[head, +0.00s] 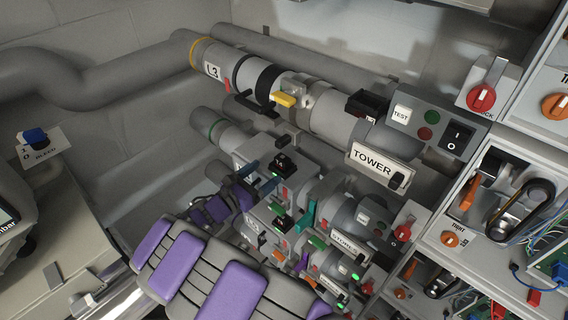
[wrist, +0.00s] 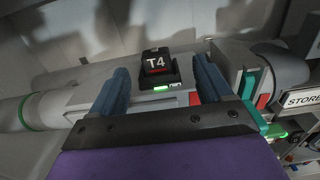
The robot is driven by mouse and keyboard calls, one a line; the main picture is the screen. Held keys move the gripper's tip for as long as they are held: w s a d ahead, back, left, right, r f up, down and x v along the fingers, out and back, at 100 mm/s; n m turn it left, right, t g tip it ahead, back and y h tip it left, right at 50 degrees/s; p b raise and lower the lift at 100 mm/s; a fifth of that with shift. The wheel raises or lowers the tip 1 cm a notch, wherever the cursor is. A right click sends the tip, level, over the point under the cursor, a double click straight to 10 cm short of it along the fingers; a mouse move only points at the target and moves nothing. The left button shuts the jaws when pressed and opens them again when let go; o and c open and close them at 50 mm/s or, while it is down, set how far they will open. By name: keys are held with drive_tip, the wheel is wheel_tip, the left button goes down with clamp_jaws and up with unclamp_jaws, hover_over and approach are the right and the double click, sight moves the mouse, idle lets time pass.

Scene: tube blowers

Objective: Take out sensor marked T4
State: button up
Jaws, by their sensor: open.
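The sensor marked T4 (wrist: 158,66) is a small black block with a white "T4" and red lettering. It sits on top of a grey tube housing (wrist: 108,89), with a lit green light at its front. My gripper (wrist: 161,84) is open in the wrist view, its two blue fingers on either side of the sensor with gaps to it. In the head view my purple and grey arm (head: 195,275) reaches toward the tube blowers and hides part of them. Small black blocks stand on the blowers there, but their markings are too small to read.
A large upper tube marked L3 (head: 212,71) and TOWER (head: 378,163) runs above. A teal lever (wrist: 250,88) stands right of my fingers, near the STORES label (wrist: 303,98). Cabinets with switches and wiring (head: 490,205) stand at the right.

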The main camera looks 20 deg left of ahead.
sight(286, 156)
drive_tip(key=x, duration=0.3)
drive_tip(key=a+b+x, duration=0.1)
drive_tip(key=x, duration=0.2)
drive_tip(key=shift+w+a+f, duration=0.1)
drive_tip(key=shift+w+f, duration=0.05)
drive_tip(key=shift+f, duration=0.1)
drive_tip(key=shift+w+d, duration=0.35)
drive_tip(key=shift+w, duration=0.05)
drive_tip(key=x, duration=0.2)
drive_tip(key=b+x, duration=0.1)
drive_tip(key=shift+w+d+f, duration=0.2)
drive_tip(key=shift+w+f, duration=0.05)
drive_tip(key=shift+f, duration=0.1)
drive_tip(key=shift+w, duration=0.55)
drive_tip(key=shift+c, duration=0.3)
drive_tip(key=shift+r, duration=0.1)
drive_tip(key=c, duration=1)
drive_tip(key=shift+r, duration=0.15)
